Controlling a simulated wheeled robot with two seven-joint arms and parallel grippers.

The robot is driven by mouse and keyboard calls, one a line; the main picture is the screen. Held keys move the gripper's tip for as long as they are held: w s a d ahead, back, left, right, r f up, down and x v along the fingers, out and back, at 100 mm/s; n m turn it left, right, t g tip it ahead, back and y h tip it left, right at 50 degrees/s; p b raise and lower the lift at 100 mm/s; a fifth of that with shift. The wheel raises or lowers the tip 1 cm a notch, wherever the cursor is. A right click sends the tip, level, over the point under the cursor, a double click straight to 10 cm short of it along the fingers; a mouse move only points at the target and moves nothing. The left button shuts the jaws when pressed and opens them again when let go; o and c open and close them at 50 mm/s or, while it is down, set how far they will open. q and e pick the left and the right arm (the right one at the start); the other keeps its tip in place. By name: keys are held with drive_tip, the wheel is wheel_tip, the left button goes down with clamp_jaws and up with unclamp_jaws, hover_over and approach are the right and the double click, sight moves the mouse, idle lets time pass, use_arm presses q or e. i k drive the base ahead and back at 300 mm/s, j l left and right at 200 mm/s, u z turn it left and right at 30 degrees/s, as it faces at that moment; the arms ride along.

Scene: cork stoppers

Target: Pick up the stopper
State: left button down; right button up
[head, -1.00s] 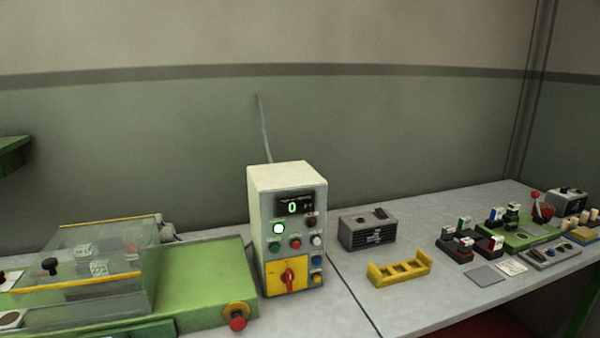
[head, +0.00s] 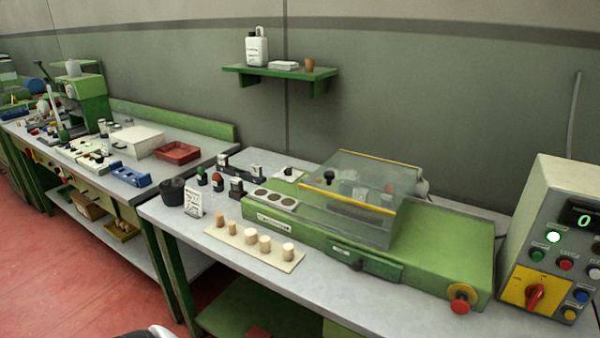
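Several cork stoppers (head: 265,243) stand upright in a row on a pale board (head: 238,239) at the front of the grey bench. They differ in width; the wider ones are toward the right end. Another small cork-coloured piece (head: 309,65) sits on the wall shelf; I cannot tell whether it is a stopper. Neither of my grippers shows in the head view. A small white shape at the bottom edge may be part of me.
A green machine (head: 447,255) with a clear guard (head: 355,192) stands behind the board. A control box (head: 552,240) with a lit 0 is at right. A black cup (head: 172,192) and a white card (head: 194,201) stand left of the board. Red floor lies in front.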

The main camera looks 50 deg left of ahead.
sight(264, 240)
drive_tip(key=u, duration=1.8)
